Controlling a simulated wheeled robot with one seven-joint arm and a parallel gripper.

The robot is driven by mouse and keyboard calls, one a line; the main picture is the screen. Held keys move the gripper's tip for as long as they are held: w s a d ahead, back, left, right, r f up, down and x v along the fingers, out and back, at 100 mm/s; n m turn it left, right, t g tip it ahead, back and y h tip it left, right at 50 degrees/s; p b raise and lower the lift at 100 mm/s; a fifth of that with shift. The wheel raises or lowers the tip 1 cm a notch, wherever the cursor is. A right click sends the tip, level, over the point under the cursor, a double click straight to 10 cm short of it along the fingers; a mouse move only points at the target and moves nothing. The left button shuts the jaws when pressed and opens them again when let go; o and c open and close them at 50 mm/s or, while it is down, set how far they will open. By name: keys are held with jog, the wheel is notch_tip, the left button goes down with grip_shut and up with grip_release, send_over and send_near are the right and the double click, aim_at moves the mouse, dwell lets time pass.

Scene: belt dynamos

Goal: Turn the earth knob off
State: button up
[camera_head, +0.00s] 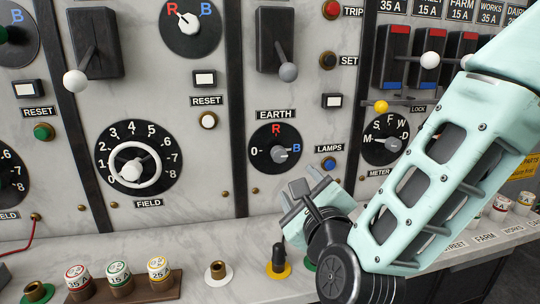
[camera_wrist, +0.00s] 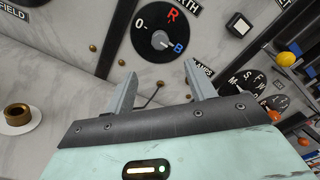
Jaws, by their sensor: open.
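The earth knob (camera_head: 279,150) is a grey knob on a round black dial under the EARTH label (camera_head: 276,114), marked 0 at left, R at top and B at right. Its pointer is toward B. In the wrist view the knob (camera_wrist: 160,40) shows just beyond my fingertips, its pointer again toward the blue B. My gripper (camera_head: 306,187) is open and empty, below and a little right of the dial, apart from it. In the wrist view its two fingers (camera_wrist: 158,68) stand wide apart with nothing between them.
A blue LAMPS button (camera_head: 329,164) is close right of the dial, near my fingers. The METER dial (camera_head: 385,139) lies farther right, partly behind my arm. The FIELD wheel (camera_head: 135,168) is at left. A black post on a yellow base (camera_head: 279,268) stands on the ledge below.

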aim_at(280, 156)
jog(key=p+x, duration=0.3)
jog(key=x, duration=1.3)
jog(key=shift+w, duration=0.15)
jog(key=c, duration=1)
